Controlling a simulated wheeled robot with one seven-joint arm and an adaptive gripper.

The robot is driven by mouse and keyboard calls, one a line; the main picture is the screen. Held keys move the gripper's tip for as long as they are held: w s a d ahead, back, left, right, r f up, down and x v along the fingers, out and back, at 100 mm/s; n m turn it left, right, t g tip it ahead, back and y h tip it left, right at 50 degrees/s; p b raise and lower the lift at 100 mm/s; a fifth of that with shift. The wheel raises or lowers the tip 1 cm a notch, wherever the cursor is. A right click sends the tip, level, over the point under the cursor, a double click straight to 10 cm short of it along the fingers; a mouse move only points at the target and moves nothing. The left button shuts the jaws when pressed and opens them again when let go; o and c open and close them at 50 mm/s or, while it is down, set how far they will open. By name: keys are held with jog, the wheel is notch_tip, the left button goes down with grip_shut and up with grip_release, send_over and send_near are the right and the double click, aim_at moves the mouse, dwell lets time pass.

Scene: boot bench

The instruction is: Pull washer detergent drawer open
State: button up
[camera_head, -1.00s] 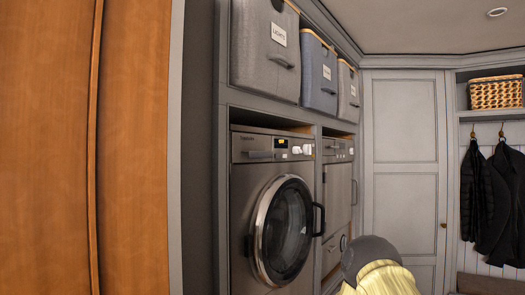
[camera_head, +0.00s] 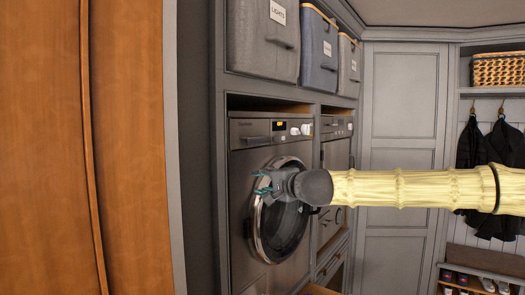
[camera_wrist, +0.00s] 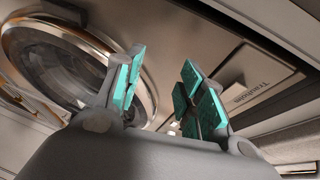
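The grey washer (camera_head: 240,190) stands in the cabinet, its round glass door shut. Its detergent drawer (camera_head: 257,141) is at the upper left of the front panel and looks flush. My gripper (camera_head: 263,183) is in front of the washer door, below the drawer and apart from it, with teal fingers pointing left. In the wrist view my gripper (camera_wrist: 160,78) is open and empty, with a clear gap between the teal pads. The washer door (camera_wrist: 70,65) is behind the left finger, and the labelled drawer front (camera_wrist: 245,88) is beyond the right finger.
A second machine (camera_head: 335,155) stands right of the washer. Fabric bins (camera_head: 262,45) sit on the shelf above. An orange wooden panel (camera_head: 125,150) fills the left. Coats (camera_head: 475,150) hang at the right, with a shoe rack (camera_head: 475,285) below.

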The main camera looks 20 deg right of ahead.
jog(key=m+t, duration=0.1)
jog(key=t, duration=0.1)
send_near(261, 142)
jog(key=shift+p+x, duration=2.05)
jog(key=shift+x, duration=2.45)
jog(key=shift+a+r, duration=0.1)
jog(key=shift+r, duration=0.05)
grip_shut()
